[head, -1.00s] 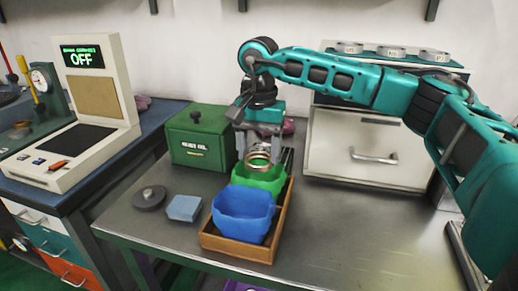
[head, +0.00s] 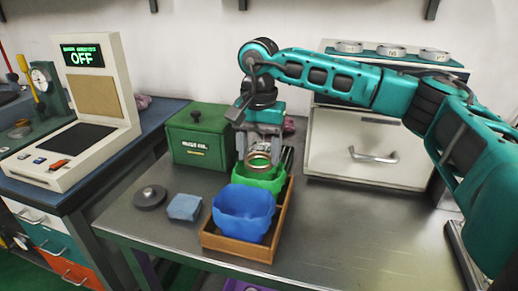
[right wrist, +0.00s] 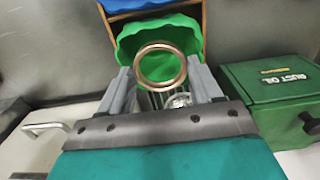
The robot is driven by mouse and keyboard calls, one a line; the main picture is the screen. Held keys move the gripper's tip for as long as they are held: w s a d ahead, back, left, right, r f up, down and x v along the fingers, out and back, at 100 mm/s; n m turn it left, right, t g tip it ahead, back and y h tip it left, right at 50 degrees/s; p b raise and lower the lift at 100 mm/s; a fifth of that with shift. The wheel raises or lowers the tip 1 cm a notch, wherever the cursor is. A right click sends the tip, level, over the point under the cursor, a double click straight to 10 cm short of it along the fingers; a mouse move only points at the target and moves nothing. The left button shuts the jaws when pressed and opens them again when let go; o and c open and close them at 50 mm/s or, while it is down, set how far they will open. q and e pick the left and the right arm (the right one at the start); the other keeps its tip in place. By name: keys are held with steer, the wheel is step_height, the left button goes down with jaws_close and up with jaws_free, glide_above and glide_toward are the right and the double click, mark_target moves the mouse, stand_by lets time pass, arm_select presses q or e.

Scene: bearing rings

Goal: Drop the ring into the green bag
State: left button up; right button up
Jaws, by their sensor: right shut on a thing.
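The ring (head: 258,161) is a metallic, copper-toned bearing ring. My right gripper (head: 259,156) is shut on it and holds it over the green bag (head: 266,182). In the right wrist view the ring (right wrist: 160,66) shows between the two fingers (right wrist: 160,80), with the green bag (right wrist: 130,45) behind it. The green bag stands open in the back part of a wooden tray (head: 283,219). A blue bag (head: 243,213) stands in front of it in the same tray. My left gripper is not in view.
A green box (head: 198,140) stands behind and left of the tray. A blue block (head: 184,207) and a dark round disc (head: 150,197) lie left of it. A white cabinet (head: 350,135) stands at the back right. The metal table is clear right of the tray.

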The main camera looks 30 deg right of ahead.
mark_target(259, 159)
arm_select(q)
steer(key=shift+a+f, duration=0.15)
arm_select(e)
steer(key=shift+f, duration=0.3)
stand_by(0.3)
stand_by(0.5)
steer(key=o, duration=1.1)
step_height(259, 159, up, 6)
steer(key=p, duration=0.4)
steer(key=shift+f+p, duration=0.1)
steer(key=shift+p, duration=0.25)
steer(key=shift+r+p, duration=0.3)
steer(key=shift+r, duration=0.05)
steer(key=shift+r+p, duration=0.55)
steer(key=shift+r, duration=0.3)
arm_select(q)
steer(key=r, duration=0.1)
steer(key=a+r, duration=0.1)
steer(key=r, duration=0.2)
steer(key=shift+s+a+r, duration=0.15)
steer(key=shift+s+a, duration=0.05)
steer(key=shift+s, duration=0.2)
